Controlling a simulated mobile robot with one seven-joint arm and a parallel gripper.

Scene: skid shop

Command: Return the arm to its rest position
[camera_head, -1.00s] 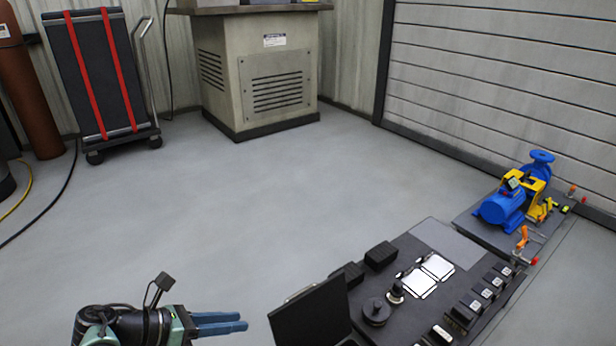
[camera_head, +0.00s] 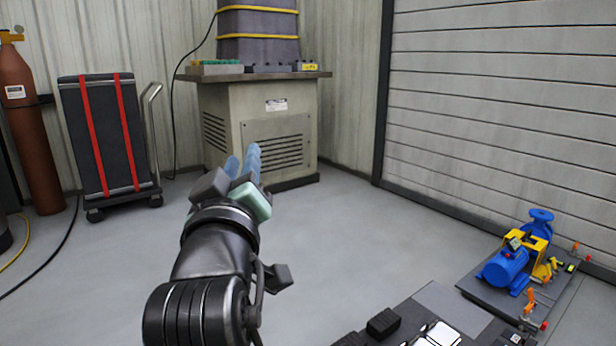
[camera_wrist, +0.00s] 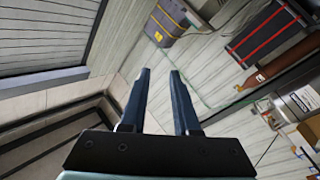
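My gripper (camera_head: 242,160) is raised left of centre in the head view, its blue fingers pointing up and away from the camera, in front of the grey cabinet. In the wrist view my gripper (camera_wrist: 159,73) shows two dark blue fingers apart with nothing between them, so it is open and empty. My arm rises from the bottom of the head view and hides part of the cabinet and floor.
A cabinet (camera_head: 274,106) stands at the back. A strapped hand truck (camera_head: 105,135) and a brown gas cylinder (camera_head: 35,150) are at left. A blue pump (camera_head: 508,262) sits on a skid at right. The middle floor is clear.

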